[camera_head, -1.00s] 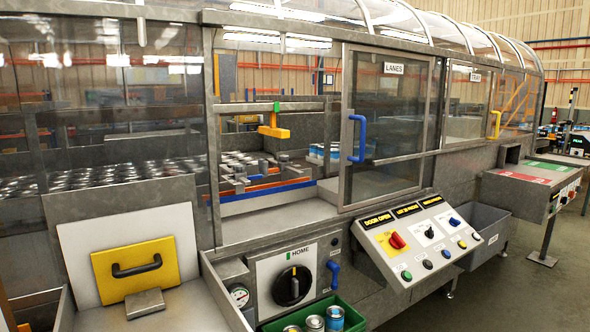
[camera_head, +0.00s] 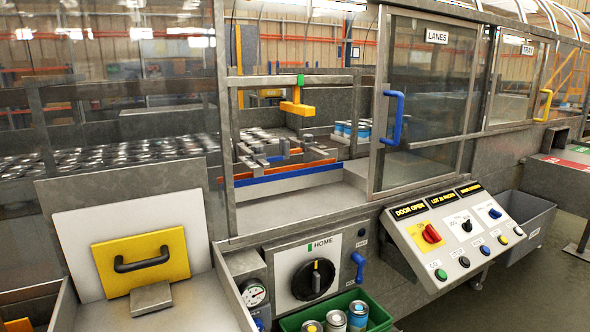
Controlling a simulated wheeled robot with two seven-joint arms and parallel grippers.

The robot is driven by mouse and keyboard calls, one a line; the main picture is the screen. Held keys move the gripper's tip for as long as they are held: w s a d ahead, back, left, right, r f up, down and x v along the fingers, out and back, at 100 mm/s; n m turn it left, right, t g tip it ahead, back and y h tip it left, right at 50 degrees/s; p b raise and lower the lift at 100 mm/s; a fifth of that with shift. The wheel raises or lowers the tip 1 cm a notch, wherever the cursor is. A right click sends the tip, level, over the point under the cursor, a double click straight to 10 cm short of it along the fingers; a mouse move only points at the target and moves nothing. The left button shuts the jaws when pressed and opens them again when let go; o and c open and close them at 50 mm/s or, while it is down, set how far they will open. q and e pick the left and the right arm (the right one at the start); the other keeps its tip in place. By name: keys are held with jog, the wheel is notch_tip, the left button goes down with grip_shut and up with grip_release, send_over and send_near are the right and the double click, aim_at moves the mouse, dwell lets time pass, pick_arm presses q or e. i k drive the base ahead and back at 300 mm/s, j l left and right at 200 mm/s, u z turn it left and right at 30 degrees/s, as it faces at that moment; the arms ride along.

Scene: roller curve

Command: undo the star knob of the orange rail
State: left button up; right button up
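The orange rail (camera_head: 312,165) lies behind the open front of the machine, in the lane area, with a blue rail (camera_head: 290,180) along its near side. Several small grey knobs and clamp posts (camera_head: 285,148) stand on and behind the rails. They are too small to tell which one is the star knob. The sliding door (camera_head: 425,120) labelled LANES, with a blue handle (camera_head: 392,117), stands to the right of the opening. Neither of my grippers is in view.
A yellow block (camera_head: 297,108) hangs from a crossbar in the opening. Below are a HOME dial (camera_head: 313,280), a green bin (camera_head: 290,323) with cans, and a sloped button panel (camera_head: 455,235). A yellow plate with a black handle (camera_head: 140,262) leans at left. A grey bin (camera_head: 525,225) stands right.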

aim_at(308, 138)
jog(key=u, duration=0.55)
jog(key=l+u, duration=0.4)
jog(key=i+l+u, duration=0.1)
jog(key=l+u, duration=0.75)
jog(key=k+j, duration=0.05)
